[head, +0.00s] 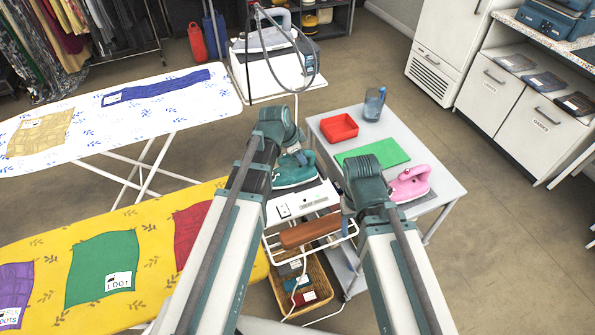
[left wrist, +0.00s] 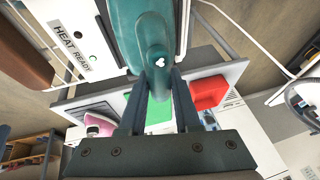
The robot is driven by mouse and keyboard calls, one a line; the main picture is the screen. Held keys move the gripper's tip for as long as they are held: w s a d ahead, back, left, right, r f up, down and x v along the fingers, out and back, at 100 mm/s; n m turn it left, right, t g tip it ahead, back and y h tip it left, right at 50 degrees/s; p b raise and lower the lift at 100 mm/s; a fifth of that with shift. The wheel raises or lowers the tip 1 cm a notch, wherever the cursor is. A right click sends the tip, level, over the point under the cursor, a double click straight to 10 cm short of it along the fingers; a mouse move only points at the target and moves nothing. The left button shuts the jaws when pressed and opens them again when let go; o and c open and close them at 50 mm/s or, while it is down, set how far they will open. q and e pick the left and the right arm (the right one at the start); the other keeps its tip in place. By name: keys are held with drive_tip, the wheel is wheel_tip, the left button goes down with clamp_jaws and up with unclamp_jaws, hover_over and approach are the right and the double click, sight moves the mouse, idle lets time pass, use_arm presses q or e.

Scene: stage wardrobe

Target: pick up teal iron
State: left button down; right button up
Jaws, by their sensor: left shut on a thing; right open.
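The teal iron (head: 292,174) is at the "HEAT READY" iron rest (head: 312,197), at the end of the yellow ironing board. My left gripper (left wrist: 158,82) is shut on its handle, one finger on each side, in the left wrist view, where the iron's body (left wrist: 128,22) shows at the top. In the head view my left gripper (head: 293,148) reaches it from above; its fingertips are partly hidden. I cannot tell whether the iron touches the rest. My right gripper (head: 366,180) is open and empty beside the grey trolley; its fingers are hard to see.
The yellow ironing board (head: 50,252) lies left. A wicker basket (head: 318,306) stands below the rest. Floor at right is clear.

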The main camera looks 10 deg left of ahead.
idle(0.3)
use_arm(q)
wheel_tip(320, 180, up, 10)
drive_tip(key=p, duration=1)
drive_tip(key=shift+r, duration=0.1)
use_arm(e)
wheel_tip(320, 180, up, 10)
drive_tip(key=shift+c, duration=0.3)
drive_tip(key=shift+c, duration=0.6)
use_arm(q)
drive_tip(key=shift+s, duration=0.1)
use_arm(e)
drive_tip(key=shift+s, duration=0.15)
